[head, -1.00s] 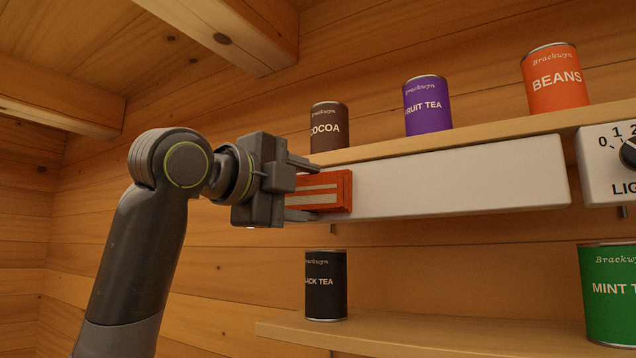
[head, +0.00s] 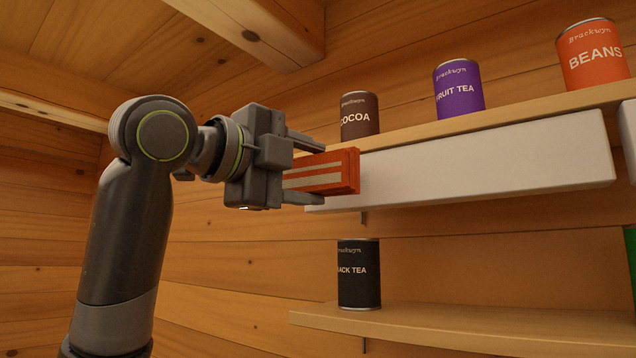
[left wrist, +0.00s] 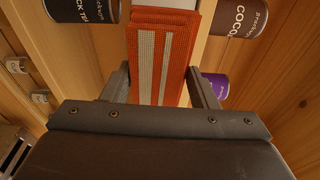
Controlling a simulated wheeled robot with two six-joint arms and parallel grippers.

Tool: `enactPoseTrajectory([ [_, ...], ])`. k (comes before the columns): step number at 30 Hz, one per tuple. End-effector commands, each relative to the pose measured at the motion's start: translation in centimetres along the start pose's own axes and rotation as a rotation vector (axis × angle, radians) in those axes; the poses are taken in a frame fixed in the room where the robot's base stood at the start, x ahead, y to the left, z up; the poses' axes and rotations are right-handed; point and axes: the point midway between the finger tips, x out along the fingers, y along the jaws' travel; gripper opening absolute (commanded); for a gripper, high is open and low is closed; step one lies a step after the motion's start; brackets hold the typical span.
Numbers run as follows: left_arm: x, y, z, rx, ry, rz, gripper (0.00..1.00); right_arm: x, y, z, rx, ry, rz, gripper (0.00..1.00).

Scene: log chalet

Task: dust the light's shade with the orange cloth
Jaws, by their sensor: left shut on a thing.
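The light's shade (head: 480,165) is a long white box under the upper shelf in the head view. The folded orange cloth (head: 325,174) with pale stripes is held between the fingers of my left gripper (head: 300,170). The cloth is at the shade's left end and overlaps it in the head view; I cannot tell whether they touch. In the left wrist view the cloth (left wrist: 160,55) stands between both fingers, with a little of the white shade (left wrist: 170,3) beyond it. My right gripper is not in view.
The upper shelf (head: 420,132) carries a cocoa tin (head: 359,117), a fruit tea tin (head: 459,92) and a beans tin (head: 592,58) above the shade. A black tea tin (head: 359,275) stands on the lower shelf (head: 450,329).

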Motion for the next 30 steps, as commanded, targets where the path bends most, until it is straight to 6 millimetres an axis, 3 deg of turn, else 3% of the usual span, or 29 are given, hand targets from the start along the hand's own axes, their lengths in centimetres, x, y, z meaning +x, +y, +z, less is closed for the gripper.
enactPoseTrajectory([
  [14,-0.7,0.0,-0.1,0.001,-0.001,0.0,0.35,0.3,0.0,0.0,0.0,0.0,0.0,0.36],
  [24,-3.3,0.1,-0.5,0.001,-0.001,0.0,0.35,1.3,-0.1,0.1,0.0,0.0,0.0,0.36],
  [30,-3.5,0.0,-0.5,0.0,0.0,0.0,0.35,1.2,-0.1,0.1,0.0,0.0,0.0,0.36],
])
